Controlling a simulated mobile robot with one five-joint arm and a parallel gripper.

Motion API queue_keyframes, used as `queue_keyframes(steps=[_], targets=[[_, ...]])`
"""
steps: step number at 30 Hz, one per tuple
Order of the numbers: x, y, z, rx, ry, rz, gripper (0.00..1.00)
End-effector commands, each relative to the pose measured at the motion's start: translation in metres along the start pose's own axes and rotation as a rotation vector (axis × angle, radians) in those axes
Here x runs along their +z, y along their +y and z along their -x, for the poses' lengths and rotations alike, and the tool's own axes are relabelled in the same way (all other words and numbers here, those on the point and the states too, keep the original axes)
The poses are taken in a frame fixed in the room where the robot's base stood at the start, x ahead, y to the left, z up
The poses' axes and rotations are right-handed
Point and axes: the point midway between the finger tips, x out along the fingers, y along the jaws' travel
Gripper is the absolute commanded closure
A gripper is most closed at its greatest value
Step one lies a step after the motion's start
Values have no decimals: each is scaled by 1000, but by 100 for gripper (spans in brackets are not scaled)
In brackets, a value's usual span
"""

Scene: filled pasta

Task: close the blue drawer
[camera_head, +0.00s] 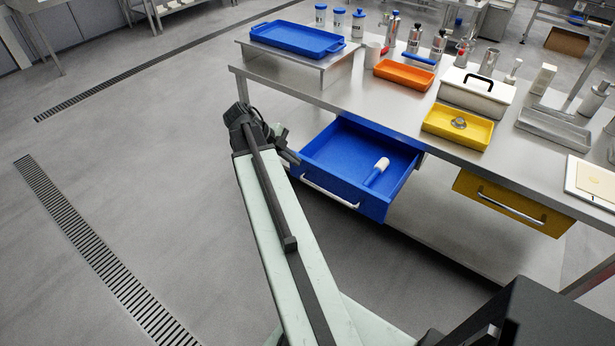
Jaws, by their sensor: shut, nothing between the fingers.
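The blue drawer (345,160) is pulled open below the steel worktable's top. Its long silver handle (329,192) runs along its front face. A small white and blue item (377,171) lies inside on the drawer floor. My gripper (290,156) is at the far end of my arm, close to the left corner of the drawer. It is shut and empty. It is small and partly hidden by my arm, and I cannot tell whether it touches the drawer.
The steel table (400,105) carries a blue tray (297,38), an orange tray (404,75), a yellow tray (458,127) and several bottles. A yellow drawer (512,204) sits to the right under the top. The grey floor to the left is clear, with drain grates (95,250).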

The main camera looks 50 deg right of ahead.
Motion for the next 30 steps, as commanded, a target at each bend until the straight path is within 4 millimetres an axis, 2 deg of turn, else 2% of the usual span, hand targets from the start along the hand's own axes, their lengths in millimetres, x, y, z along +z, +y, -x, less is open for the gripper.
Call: queue_keyframes(steps=[12, 15, 21, 30], targets=[[4, 4, -75, 1, -2, 3, 100], [4, 4, -88, 1, -2, 4, 100], [2, 2, -98, 0, -3, 6, 100], [2, 1, -97, 0, -3, 7, 100]])
